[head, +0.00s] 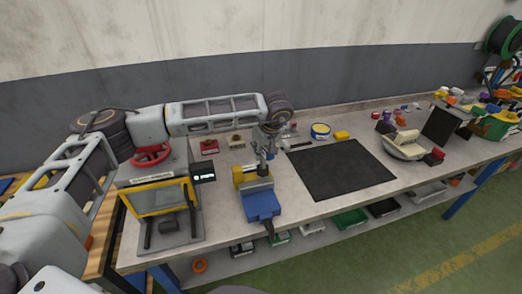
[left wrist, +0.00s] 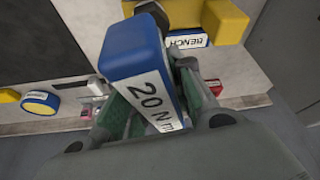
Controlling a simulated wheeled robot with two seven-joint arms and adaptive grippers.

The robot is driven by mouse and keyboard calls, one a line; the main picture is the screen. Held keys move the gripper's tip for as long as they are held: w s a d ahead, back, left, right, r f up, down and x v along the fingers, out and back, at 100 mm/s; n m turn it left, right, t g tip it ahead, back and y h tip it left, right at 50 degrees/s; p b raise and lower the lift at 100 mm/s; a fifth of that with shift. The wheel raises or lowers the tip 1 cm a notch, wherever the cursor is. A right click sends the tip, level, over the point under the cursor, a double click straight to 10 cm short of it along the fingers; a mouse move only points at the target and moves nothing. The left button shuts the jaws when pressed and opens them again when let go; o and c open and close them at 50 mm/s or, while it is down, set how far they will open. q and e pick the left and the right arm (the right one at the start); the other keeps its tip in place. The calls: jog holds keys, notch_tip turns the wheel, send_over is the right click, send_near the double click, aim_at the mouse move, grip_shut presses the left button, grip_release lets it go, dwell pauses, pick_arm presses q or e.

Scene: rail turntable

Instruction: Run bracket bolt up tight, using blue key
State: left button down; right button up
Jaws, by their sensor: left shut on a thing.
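My left gripper (head: 267,146) is above the bench, over the blue and yellow vise (head: 262,203). In the left wrist view its green-lined fingers (left wrist: 158,105) are shut on the blue key (left wrist: 137,50), a blue block with a white label reading 20 N m. In the head view the key is too small and covered to make out clearly. A yellow part (left wrist: 226,18) and a blue part labelled BENCH (left wrist: 188,43) lie beyond the key. I cannot make out the bracket or its bolt, or whether the key touches it. My right gripper is not in view.
A black mat (head: 342,170) lies right of the vise. A framed machine with a red handwheel (head: 151,155) stands left. Behind are a red box (head: 209,147), a blue and yellow disc (head: 320,130) and a yellow block (head: 341,135). Parts crowd the far right.

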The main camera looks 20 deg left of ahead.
pick_arm(q)
jog(key=shift+r+m, duration=0.1)
jog(key=shift+m, duration=0.6)
jog(key=shift+w+d+m+t+h+b, duration=0.15)
jog(key=shift+m+t+h+b, duration=0.2)
jog(key=shift+m+b, duration=0.3)
jog(key=shift+m, duration=0.25)
dwell(0.3)
jog(key=shift+m+h, duration=0.25)
jog(key=shift+m, duration=0.25)
jog(key=shift+d+m+t+h+b, duration=0.2)
jog(key=shift+m+h+b, duration=0.3)
jog(key=shift+m+b, duration=0.6)
dwell(0.3)
jog(key=shift+d+m+h, duration=0.1)
jog(key=shift+m+h, duration=0.2)
jog(key=shift+m, duration=0.7)
